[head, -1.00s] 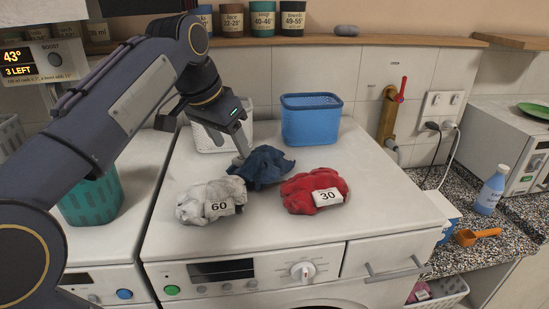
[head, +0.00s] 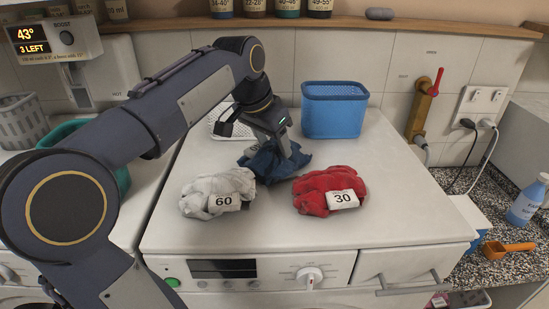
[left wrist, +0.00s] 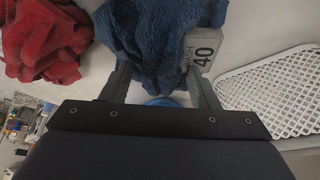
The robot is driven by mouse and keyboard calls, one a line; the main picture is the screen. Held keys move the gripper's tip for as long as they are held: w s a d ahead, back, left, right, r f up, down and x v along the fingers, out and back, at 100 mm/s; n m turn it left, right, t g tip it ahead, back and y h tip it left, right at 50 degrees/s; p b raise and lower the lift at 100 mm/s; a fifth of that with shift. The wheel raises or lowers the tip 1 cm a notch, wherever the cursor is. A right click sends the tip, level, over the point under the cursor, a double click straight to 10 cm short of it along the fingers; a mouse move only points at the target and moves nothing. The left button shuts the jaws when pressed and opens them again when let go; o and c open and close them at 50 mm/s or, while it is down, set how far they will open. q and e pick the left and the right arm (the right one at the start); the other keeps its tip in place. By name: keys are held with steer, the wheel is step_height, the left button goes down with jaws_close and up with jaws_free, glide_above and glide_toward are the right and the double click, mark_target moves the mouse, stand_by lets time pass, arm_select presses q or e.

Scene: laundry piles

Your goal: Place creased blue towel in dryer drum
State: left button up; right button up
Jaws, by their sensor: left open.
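The creased blue towel (head: 268,166) lies on top of the white machine (head: 330,232), behind and between a white bundle and a red bundle. My left gripper (head: 272,153) is over the towel, pointing down. In the left wrist view its open fingers (left wrist: 160,82) stand on either side of the near part of the towel (left wrist: 150,30), and a tag reading 40 (left wrist: 203,47) shows beside it. Whether the fingers touch the cloth is unclear. The right gripper is not in view. No dryer drum can be made out.
A white bundle tagged 60 (head: 201,194) and a red bundle tagged 30 (head: 309,187) lie in front. A blue basket (head: 334,112) and a white perforated basket (head: 222,115) stand behind. A teal basket (head: 122,178) is at left. The machine's top is clear at right.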

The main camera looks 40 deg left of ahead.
arm_select(q)
steer(key=c, duration=1.1)
steer(key=shift+c, duration=0.3)
steer(key=shift+r, duration=0.15)
